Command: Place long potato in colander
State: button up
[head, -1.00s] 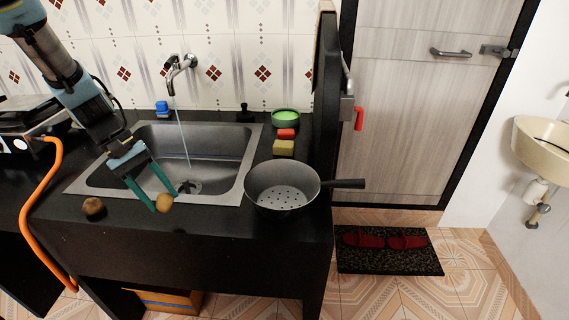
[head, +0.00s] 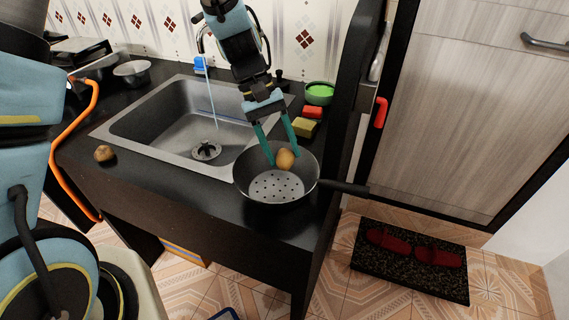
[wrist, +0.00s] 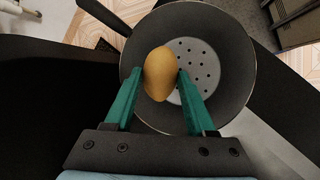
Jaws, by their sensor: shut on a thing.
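My gripper (head: 283,155) has green fingers and is shut on a tan potato (head: 285,159). The potato also shows between the fingertips in the wrist view (wrist: 159,73), longer than it is wide. It is over the inside of the dark colander (head: 308,167), which has a perforated base and a long handle pointing right. I cannot tell whether the potato touches the colander. The colander stands on the black counter to the right of the sink. A second, rounder brown potato (head: 104,153) lies on the counter left of the sink.
The steel sink (head: 150,122) has water running from its tap. Behind the colander are a yellow sponge (head: 304,127), a red block (head: 313,112) and a green bowl (head: 319,93). A dark partition (head: 357,90) rises at the counter's right edge.

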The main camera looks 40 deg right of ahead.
jog(key=shift+f+p, duration=0.55)
jog(key=shift+f, duration=2.75)
jog(key=shift+f, duration=0.2)
jog(key=o, duration=1.2)
jog(key=shift+r, duration=0.1)
jog(key=b+v, duration=0.2)
jog(key=v, duration=1)
jog(key=shift+b, duration=0.35)
jog(key=w+a+r+n+t, duration=0.15)
jog(key=w+a, duration=0.25)
jog(key=a, duration=0.5)
jog(key=w+a+n+t, duration=0.1)
jog(key=w+a+t, duration=0.25)
jog(key=a, duration=0.65)
jog(key=a+n+t, duration=0.2)
jog(key=a, duration=1.3)
jog(key=shift+s+a+r+y, duration=0.15)
jog(key=shift+a+r+y, duration=0.05)
jog(key=shift+r+y, duration=0.2)
